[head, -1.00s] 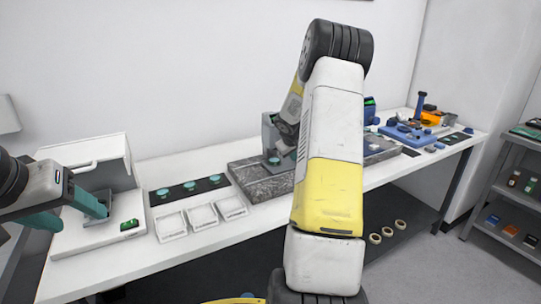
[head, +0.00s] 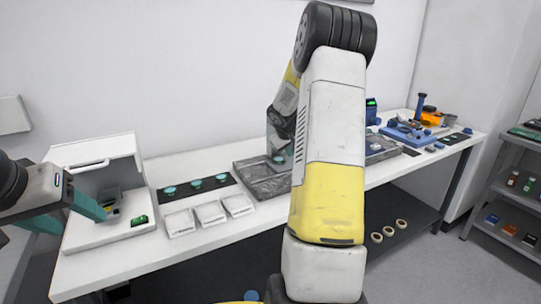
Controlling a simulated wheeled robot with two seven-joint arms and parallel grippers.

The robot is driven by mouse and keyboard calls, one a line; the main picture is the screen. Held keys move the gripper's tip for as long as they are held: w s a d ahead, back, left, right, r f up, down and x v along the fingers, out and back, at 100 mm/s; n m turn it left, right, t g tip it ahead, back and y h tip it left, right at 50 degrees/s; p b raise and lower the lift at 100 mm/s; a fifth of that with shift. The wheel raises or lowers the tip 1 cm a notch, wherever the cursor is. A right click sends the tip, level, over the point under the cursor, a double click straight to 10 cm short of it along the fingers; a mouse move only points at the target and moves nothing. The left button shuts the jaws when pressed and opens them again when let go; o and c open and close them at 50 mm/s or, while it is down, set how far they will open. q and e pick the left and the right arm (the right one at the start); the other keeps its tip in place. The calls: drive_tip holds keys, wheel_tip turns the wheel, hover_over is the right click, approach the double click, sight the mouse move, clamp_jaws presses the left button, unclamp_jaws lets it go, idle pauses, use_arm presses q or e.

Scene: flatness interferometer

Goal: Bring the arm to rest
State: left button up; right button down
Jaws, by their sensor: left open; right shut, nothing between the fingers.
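My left gripper (head: 106,207) reaches in from the left, with teal fingers at the open front of a white box-shaped housing (head: 92,151). It is open, and I see nothing held in it. My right arm, white and yellow with dark joints, stands large across the middle. Its forearm bends back and down to the dark grey granite plate (head: 262,182). My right gripper (head: 284,152) is low over this plate, partly hidden by my own arm. It is shut and empty. A teal disc shows beside it, and I cannot tell whether they touch.
Three white trays (head: 210,212) lie at the table's front edge. Behind them, a black strip (head: 216,187) carries teal discs. Blue instruments (head: 405,134) stand at the table's right end. A grey shelf (head: 502,189) is at far right. Tape rolls (head: 389,230) lie below the table.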

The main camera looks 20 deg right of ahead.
drive_tip(key=s+a+r+m+y, duration=0.1)
drive_tip(key=s+a+r+y, duration=0.1)
drive_tip(key=s+a+r, duration=1.3)
drive_tip(key=s+a+y, duration=0.2)
drive_tip(key=s+a, duration=0.5)
drive_tip(key=s, duration=0.2)
drive_tip(key=s+a+y, duration=0.2)
drive_tip(key=s+a, duration=0.5)
drive_tip(key=s, duration=0.3)
drive_tip(key=shift+f+y, duration=0.2)
drive_tip(key=shift+y, duration=0.1)
